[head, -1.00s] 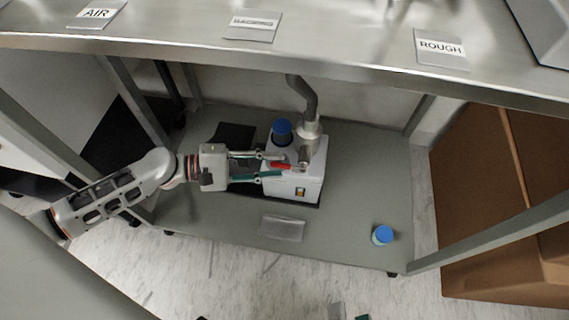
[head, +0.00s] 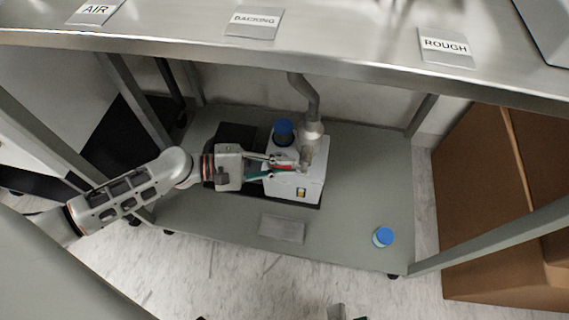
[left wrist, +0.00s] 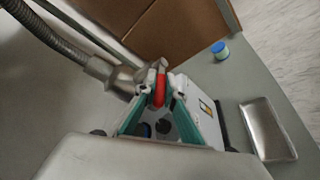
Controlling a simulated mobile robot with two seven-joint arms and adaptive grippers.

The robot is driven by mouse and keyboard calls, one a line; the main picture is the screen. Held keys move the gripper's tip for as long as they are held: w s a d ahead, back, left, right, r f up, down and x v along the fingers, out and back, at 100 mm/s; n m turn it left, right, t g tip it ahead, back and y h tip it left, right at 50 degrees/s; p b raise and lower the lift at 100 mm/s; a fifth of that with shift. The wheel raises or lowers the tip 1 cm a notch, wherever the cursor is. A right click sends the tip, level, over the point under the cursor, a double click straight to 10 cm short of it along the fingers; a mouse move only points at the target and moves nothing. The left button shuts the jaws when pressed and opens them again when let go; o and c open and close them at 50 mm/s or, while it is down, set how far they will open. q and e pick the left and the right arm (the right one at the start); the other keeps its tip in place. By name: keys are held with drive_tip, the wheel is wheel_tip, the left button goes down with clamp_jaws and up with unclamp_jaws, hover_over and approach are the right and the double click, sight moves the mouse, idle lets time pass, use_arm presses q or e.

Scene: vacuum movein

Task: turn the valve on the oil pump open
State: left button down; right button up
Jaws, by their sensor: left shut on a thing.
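The oil pump (head: 311,184) is a white box with a blue cap (head: 283,127) on top, standing on the lower grey shelf. A metal fitting (head: 313,133) with a grey hose (head: 305,90) rises from it. The red valve handle (head: 284,168) is at the fitting's base; it also shows in the left wrist view (left wrist: 160,86). My left gripper (head: 291,168) reaches in from the left, and its fingertips (left wrist: 161,84) are shut on the red handle. The fingers partly hide the handle in the head view. My right gripper is not clearly in view; only small tips show at the bottom edge.
A metal tray (head: 282,228) lies in front of the pump. A small blue-capped jar (head: 383,237) stands at the shelf's right. The upper steel shelf (head: 340,62) overhangs the pump, and brown boxes (head: 490,190) stand at the right. Shelf space right of the pump is free.

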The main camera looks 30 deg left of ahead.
use_arm(q)
drive_tip(key=shift+f, duration=0.1)
drive_tip(key=shift+w+d+f+n+t+h, duration=0.15)
drive_tip(key=shift+f+n+t+h, duration=0.25)
drive_tip(key=shift+t+h, duration=0.35)
drive_tip(key=shift+s+d+f+n+t+h, duration=0.1)
drive_tip(key=shift+f+n+t+h, duration=0.35)
drive_tip(key=shift+h, duration=0.4)
drive_tip(key=shift+w+d+f+n+t+h, duration=0.15)
drive_tip(key=shift+f+n+t+h, duration=0.25)
drive_tip(key=shift+t+h, duration=0.35)
drive_tip(key=shift+s+f+h, duration=0.1)
drive_tip(key=shift+s+h, duration=0.05)
drive_tip(key=shift+h, duration=0.1)
drive_tip(key=c, duration=2.1)
unclamp_jaws()
drive_tip(key=v, duration=1.2)
